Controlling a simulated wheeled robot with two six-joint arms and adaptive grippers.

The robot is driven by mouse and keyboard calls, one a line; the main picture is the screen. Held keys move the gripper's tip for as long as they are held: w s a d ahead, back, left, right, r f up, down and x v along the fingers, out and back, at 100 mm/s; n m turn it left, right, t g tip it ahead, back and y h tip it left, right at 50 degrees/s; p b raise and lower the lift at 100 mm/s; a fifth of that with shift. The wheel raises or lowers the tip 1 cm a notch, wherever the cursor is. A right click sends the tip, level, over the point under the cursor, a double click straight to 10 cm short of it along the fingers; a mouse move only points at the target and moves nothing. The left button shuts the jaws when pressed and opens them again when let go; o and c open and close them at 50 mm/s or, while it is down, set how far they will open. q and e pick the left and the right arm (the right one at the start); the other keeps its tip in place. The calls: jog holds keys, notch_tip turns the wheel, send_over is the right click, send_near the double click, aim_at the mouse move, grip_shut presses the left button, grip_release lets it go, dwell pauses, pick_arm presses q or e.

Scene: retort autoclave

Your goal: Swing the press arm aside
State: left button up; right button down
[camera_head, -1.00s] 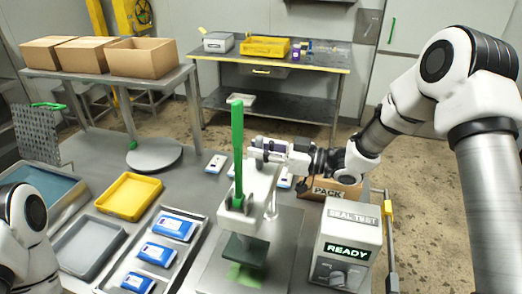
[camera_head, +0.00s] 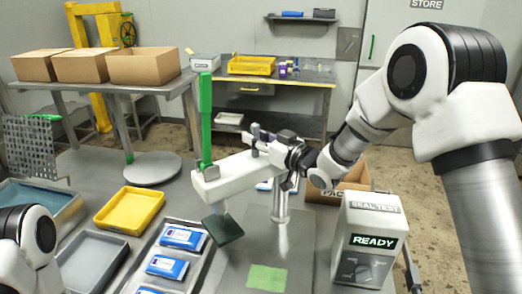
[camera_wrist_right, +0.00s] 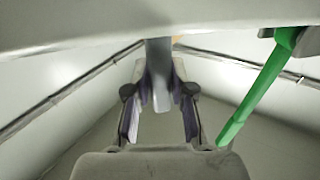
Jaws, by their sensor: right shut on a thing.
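The white press arm (camera_head: 232,176) sits on a steel post (camera_head: 281,205) and points to the lower left. Its green lever (camera_head: 206,120) stands upright at the outer end, and a dark green press pad (camera_head: 222,229) hangs tilted below. The pad is left of the light green square (camera_head: 267,278) on the base plate, which lies uncovered. My right gripper (camera_head: 262,139) is shut on a grey peg (camera_head: 254,146) on top of the arm. The right wrist view shows both fingers around the peg (camera_wrist_right: 161,78). My left gripper is out of view; only arm links show at lower left.
A seal tester (camera_head: 368,243) reading READY stands right of the post. Pouches in a steel tray (camera_head: 205,262), a yellow tray (camera_head: 130,207) and a grey tray (camera_head: 93,262) lie left. Cartons (camera_head: 143,66) stand on the table behind.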

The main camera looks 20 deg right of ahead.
jog(key=shift+w+a+f+m+t+h+b, duration=0.2)
jog(key=shift+w+a+m+t+h+b, duration=0.1)
jog(key=shift+w+h, duration=0.15)
jog(key=shift+w+m+t+h+b, duration=0.3)
jog(key=shift+w+m+h, duration=0.1)
jog(key=shift+h, duration=0.25)
jog(key=shift+w+a+m+t+h+b, duration=0.15)
jog(key=shift+w+m+t+h+b, duration=0.25)
jog(key=shift+h, duration=0.4)
jog(key=shift+w+m+h, duration=0.35)
jog(key=shift+m+h, duration=0.05)
jog(key=shift+m, duration=0.1)
jog(key=shift+w+d+r+b, duration=0.15)
jog(key=shift+w+b, duration=0.25)
jog(key=shift+w, duration=0.5)
jog(key=shift+w+d+r+b, duration=0.1)
jog(key=shift+w+d+b, duration=0.25)
jog(key=shift+w, duration=0.55)
jog(key=shift+a, duration=0.1)
